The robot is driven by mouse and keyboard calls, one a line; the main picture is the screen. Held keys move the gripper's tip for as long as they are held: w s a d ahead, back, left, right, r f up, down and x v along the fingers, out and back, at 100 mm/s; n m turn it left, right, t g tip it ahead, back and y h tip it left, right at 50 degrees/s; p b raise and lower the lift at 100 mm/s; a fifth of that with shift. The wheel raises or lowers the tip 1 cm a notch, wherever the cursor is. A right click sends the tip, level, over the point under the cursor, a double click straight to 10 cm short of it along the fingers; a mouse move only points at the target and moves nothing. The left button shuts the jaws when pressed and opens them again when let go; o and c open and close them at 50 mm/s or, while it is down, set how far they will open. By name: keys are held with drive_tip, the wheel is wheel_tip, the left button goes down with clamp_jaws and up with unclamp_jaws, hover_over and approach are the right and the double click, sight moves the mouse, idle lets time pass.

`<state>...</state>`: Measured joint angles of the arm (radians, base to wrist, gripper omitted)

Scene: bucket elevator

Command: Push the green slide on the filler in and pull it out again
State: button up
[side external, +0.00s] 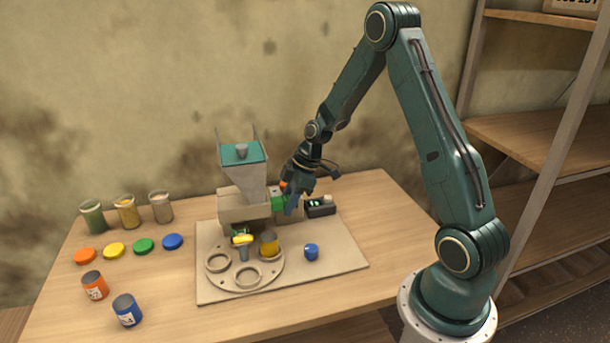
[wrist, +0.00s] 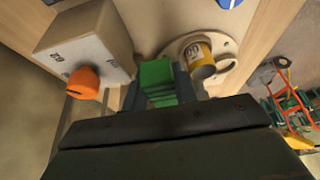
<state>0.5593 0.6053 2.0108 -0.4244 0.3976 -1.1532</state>
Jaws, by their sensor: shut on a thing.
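My gripper (side external: 290,204) is at that side, shut on the green slide. In the wrist view the stepped green slide (wrist: 157,80) sits between the two grey fingers of my gripper (wrist: 158,92). The fingers hide part of its sides, and how far it is pushed in is hard to tell.
An orange knob (wrist: 83,83) is close beside my gripper. A round plate (side external: 247,291) with ring holders and a yellow can (side external: 268,244) stands in front of the filler. A blue knob (side external: 311,252) and a small black box (side external: 320,208) are to the right. Jars, lids and cans stand left.

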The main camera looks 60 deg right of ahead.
drive_tip(key=shift+s+d, duration=1.35)
drive_tip(key=shift+d, duration=0.1)
drive_tip(key=shift+a, duration=0.1)
idle(1.3)
drive_tip(key=o, duration=0.7)
drive_tip(key=shift+o, duration=0.2)
drive_tip(key=v, duration=0.6)
drive_tip(key=shift+r, duration=0.15)
drive_tip(key=shift+r, duration=2.9)
